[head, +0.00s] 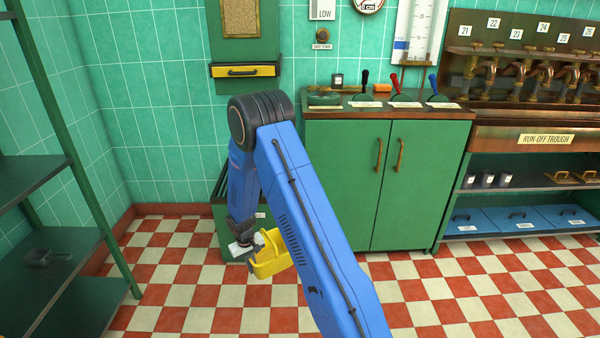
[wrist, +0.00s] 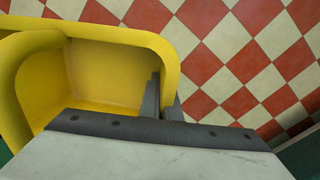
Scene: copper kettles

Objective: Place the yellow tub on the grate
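The yellow tub (head: 272,264) hangs above the checkered floor in the head view, in front of the green cabinets. It has a raised yellow handle. In the wrist view the tub (wrist: 100,72) fills the upper left, and its inside looks empty. My gripper (wrist: 163,98) has one finger inside the tub and one outside, closed on its wall near a corner. In the head view my gripper (head: 257,249) is at the tub's left side, partly hidden. I cannot make out a grate in either view.
A green cabinet (head: 345,185) stands behind my arm, with levers on its top. Right of it is the run-off trough (head: 525,139) below several taps, with blue lidded boxes (head: 520,219) on the low shelf. A dark shelf rack (head: 40,180) stands at left. The right floor (head: 480,290) is clear.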

